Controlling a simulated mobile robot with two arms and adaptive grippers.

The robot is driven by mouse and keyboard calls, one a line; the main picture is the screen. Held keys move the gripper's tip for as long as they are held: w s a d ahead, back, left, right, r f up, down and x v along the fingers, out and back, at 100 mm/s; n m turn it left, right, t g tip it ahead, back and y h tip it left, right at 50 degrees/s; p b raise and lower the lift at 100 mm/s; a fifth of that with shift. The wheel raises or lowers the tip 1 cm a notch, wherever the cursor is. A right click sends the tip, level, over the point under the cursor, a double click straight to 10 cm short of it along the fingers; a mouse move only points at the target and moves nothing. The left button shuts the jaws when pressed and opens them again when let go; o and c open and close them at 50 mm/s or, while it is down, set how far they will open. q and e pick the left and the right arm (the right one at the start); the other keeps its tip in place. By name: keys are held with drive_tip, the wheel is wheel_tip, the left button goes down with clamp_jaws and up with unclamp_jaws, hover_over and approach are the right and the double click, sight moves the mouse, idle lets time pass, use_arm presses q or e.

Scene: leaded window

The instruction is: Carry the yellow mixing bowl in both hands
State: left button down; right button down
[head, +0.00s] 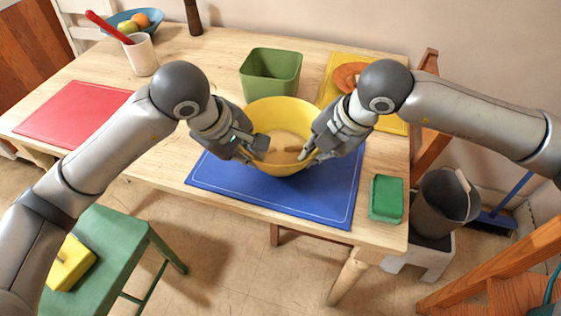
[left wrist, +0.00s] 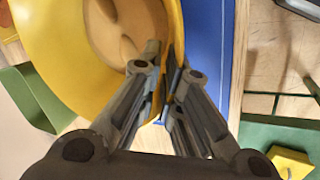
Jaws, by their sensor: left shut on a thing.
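The yellow mixing bowl (head: 281,110) is upright over the back part of the blue placemat (head: 325,205). I cannot tell whether it touches the mat. My left gripper (head: 258,152) is shut on the bowl's left rim. In the left wrist view, the left gripper's fingers (left wrist: 162,75) pinch the rim of the bowl (left wrist: 60,50), one on each side of the wall. My right gripper (head: 308,152) is at the bowl's right rim, its fingers by the wall. Its grip is too small to make out.
A green square container (head: 270,75) stands right behind the bowl. A yellow placemat (head: 392,122) lies to the right, a green box (head: 386,198) at the right front, a red placemat (head: 72,112) at the left. A white mug (head: 141,56) and a blue bowl (head: 150,18) stand at the back left.

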use_arm(q)
drive_tip(key=c, duration=1.7)
unclamp_jaws()
drive_tip(key=shift+a, duration=0.2)
use_arm(e)
drive_tip(key=c, duration=1.8)
unclamp_jaws()
drive_tip(key=shift+d+f, duration=0.1)
drive_tip(key=shift+d, duration=0.15)
use_arm(q)
drive_tip(key=shift+o, duration=0.4)
drive_tip(key=shift+d, duration=0.1)
use_arm(e)
drive_tip(key=shift+o, duration=0.8)
drive_tip(key=shift+a, duration=0.15)
use_arm(q)
drive_tip(key=v, duration=1.2)
use_arm(e)
drive_tip(key=v, duration=1.2)
use_arm(q)
drive_tip(key=shift+f, duration=0.1)
use_arm(e)
drive_tip(key=shift+a, duration=0.1)
drive_tip(key=shift+s, duration=0.15)
